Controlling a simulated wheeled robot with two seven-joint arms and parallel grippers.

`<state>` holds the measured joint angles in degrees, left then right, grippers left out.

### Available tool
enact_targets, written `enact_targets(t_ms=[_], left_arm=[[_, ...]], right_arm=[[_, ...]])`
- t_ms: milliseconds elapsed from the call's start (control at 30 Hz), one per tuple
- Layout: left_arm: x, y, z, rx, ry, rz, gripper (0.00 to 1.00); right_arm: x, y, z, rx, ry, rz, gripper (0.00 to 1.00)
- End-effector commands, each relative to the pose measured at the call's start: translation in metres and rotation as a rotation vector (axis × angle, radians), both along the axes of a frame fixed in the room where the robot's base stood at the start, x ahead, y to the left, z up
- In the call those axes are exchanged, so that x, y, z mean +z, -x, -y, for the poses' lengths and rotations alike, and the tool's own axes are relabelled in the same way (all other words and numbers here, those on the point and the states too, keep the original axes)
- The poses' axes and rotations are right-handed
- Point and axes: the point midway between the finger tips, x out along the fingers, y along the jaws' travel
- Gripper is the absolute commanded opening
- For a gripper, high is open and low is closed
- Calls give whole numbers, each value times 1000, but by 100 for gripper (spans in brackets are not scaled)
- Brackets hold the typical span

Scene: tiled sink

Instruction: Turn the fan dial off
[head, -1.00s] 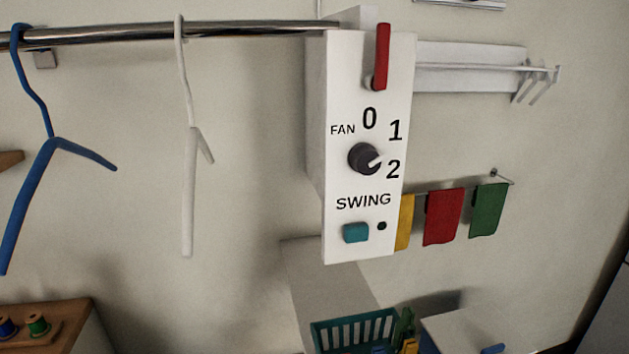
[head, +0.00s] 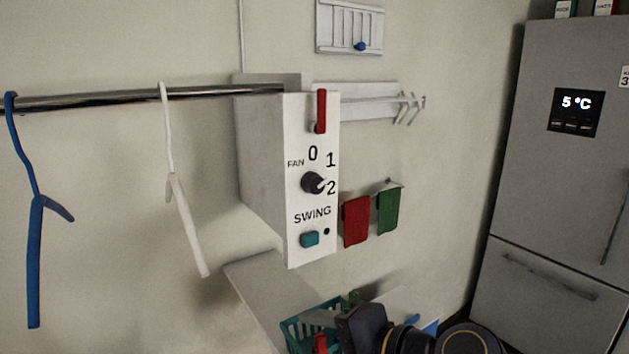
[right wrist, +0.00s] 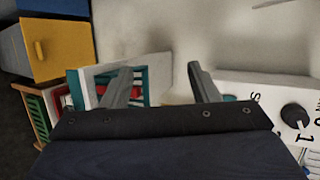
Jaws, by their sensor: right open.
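The fan panel (head: 296,225) is the front of a white box on the wall, marked FAN with 0, 1 and 2. Its dark round dial (head: 311,183) has a white pointer directed at the 2. In the right wrist view the dial (right wrist: 295,116) shows at the right edge, to the right of my right gripper (right wrist: 159,70). That gripper is open, its two grey fingers apart with nothing held between them, and clear of the dial. My left gripper is not in view.
A red lever (head: 321,110) is above the dial and a teal SWING button (head: 309,239) below. A rail (head: 130,97) with blue (head: 35,250) and white (head: 185,220) hangers runs left. A teal basket (head: 296,335) is below; a fridge (head: 560,190) stands right.

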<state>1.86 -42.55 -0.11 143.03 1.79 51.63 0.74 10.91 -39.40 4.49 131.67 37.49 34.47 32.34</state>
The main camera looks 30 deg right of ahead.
Motion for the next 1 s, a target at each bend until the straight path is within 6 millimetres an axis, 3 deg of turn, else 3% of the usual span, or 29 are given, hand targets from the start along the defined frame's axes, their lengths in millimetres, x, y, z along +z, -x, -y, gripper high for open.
enact_targets(t_ms=[33,200,300,400,567,1000], left_arm=[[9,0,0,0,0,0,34],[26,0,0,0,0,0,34],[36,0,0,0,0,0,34],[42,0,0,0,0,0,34],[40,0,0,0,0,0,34],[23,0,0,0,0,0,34]], right_arm=[[24,-8,6,-62,-89,14,55],[96,-31,31,-278,-473,66,55],[137,-42,51,-393,-719,99,55],[164,-47,67,-470,-919,121,55],[175,-56,75,-506,-1034,130,55],[173,-118,69,-503,-1029,129,55]])
